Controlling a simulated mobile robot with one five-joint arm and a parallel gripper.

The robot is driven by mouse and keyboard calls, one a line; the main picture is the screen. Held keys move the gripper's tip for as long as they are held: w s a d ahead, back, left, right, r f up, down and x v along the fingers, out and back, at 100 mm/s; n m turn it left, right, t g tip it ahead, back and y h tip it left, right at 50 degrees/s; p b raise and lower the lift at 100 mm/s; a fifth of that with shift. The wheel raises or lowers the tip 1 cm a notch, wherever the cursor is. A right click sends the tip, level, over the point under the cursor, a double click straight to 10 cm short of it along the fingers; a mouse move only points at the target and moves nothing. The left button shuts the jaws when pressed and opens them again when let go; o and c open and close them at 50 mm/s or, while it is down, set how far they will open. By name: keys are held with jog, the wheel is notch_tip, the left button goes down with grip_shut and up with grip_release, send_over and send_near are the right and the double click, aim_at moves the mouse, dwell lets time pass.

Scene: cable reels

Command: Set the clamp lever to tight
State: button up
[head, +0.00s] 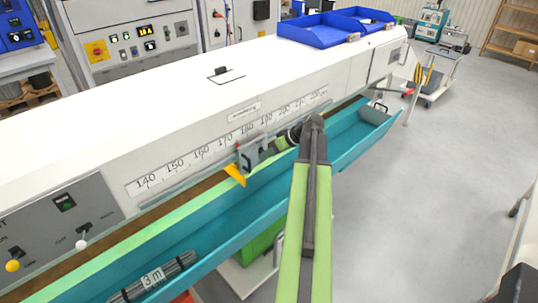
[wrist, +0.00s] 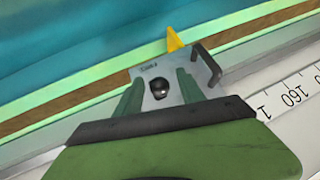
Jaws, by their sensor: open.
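A grey metal plate (wrist: 146,76) with a small, blurred label shows in the wrist view. On it is a round black knob (wrist: 158,91), seen nearly end-on, which looks like the clamp lever's end; its tilt and setting cannot be told. My gripper (wrist: 160,82) is open, with one green finger on each side of the knob and a visible gap to both. In the head view my gripper (head: 284,142) is at the sliding carriage (head: 266,152) on the ruler rail, and my arm and gripper hide the lever there.
A black handle (wrist: 206,64) and a yellow pointer (wrist: 174,41) stick out close beside the plate. The numbered ruler (head: 215,145) runs along the white bench. A teal trough (head: 225,222) lies below, holding a bundle marked 3 m (head: 152,278). Open floor is on the right.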

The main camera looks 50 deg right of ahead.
jog(key=p+v, duration=1.3)
jog(key=v, duration=0.4)
jog(key=shift+s+r, duration=0.1)
jog(key=w+a+f+g, duration=0.2)
jog(key=w+a, duration=0.2)
jog(key=a, duration=0.4)
jog(key=w+a+f+g+y, duration=0.1)
jog(key=w+a, duration=0.3)
jog(key=a, duration=0.4)
jog(key=w+a+f+g, duration=0.2)
jog(key=w+a, duration=0.3)
jog(key=a, duration=0.2)
jog(key=a+f+g+h, duration=0.1)
jog(key=a, duration=1.3)
jog(key=a+f+g+h+b, duration=0.1)
jog(key=a+h, duration=0.1)
jog(key=a, duration=1.2)
jog(key=shift+f+n+g+h+b, duration=0.25)
jog(key=shift+n+g+h+b, duration=0.05)
jog(key=shift+n+g, duration=0.1)
